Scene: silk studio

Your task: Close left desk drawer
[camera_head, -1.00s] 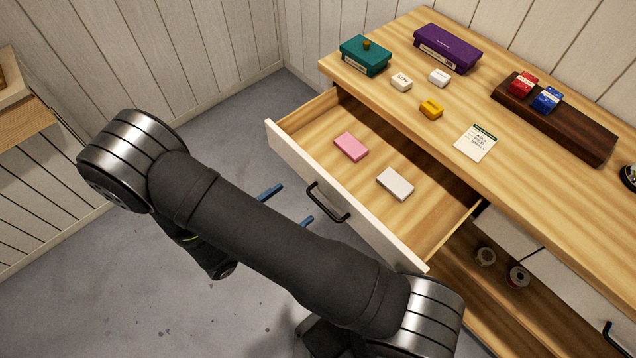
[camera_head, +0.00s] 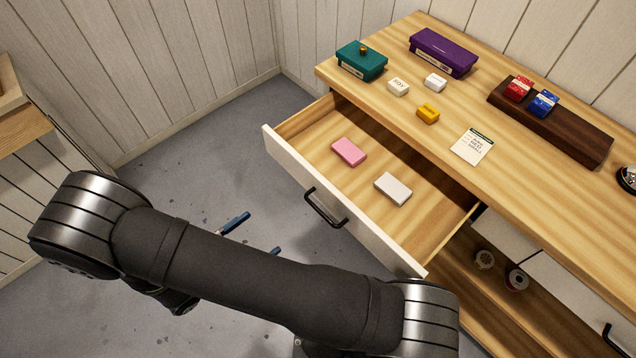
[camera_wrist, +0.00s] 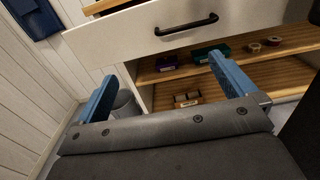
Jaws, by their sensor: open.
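The left desk drawer (camera_head: 290,166) is pulled well out of the wooden desk (camera_head: 437,100). It has a white front and a black bar handle (camera_head: 323,208). A pink block (camera_head: 348,151) and a white block (camera_head: 393,188) lie inside it. In the wrist view the drawer front (camera_wrist: 130,36) and its handle (camera_wrist: 186,25) are at the top, beyond the fingers. My gripper (camera_head: 254,238) has blue fingers, open and empty, in front of the drawer and apart from it. Both fingers also show in the wrist view (camera_wrist: 168,95).
A green box (camera_head: 361,62), a purple box (camera_head: 443,54) and small blocks stand on the desk top. Open shelves under the drawer hold spools (camera_head: 516,279) and boxes. A bin (camera_wrist: 124,104) stands beside the desk. The floor (camera_head: 190,160) left of the drawer is clear.

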